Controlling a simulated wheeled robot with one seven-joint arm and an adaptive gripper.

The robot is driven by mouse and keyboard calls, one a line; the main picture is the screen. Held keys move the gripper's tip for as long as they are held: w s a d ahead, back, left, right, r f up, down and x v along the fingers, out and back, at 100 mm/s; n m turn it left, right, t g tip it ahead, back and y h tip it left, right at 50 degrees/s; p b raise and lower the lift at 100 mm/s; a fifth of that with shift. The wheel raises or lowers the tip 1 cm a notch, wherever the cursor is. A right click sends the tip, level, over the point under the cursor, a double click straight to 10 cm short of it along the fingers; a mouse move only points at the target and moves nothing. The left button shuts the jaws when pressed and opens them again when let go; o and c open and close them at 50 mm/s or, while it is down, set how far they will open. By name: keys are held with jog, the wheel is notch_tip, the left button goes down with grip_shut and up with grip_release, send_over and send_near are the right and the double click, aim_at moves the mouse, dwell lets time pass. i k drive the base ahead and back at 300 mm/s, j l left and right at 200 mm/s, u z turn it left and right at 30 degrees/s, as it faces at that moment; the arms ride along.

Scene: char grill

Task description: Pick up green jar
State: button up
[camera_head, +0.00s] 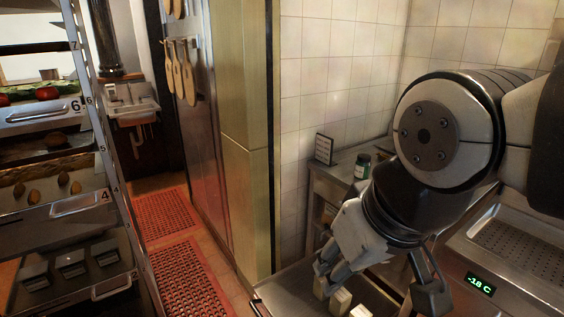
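A small dark green jar (362,166) with a pale lid stands upright on a metal shelf or counter at the back, beside the tiled wall. My gripper (376,284) hangs in front of and below the jar in the picture, pointing down. Its fingers are spread wide and nothing shows held between them. The jar is clear of the gripper, and its right side lies close to my arm in the picture.
A small dark sign (324,149) stands left of the jar. Several cream blocks (341,301) lie below my gripper. A metal unit with a "-18 C" display (480,285) is at right. A tray rack (112,170) stands left; red mats (188,279) cover the floor.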

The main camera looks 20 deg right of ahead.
aim_at(363, 163)
jog(key=k+l+z, duration=0.55)
jog(key=l, duration=0.2)
jog(key=i+j+z, duration=0.75)
jog(key=i+j, duration=0.1)
jog(key=i, duration=0.05)
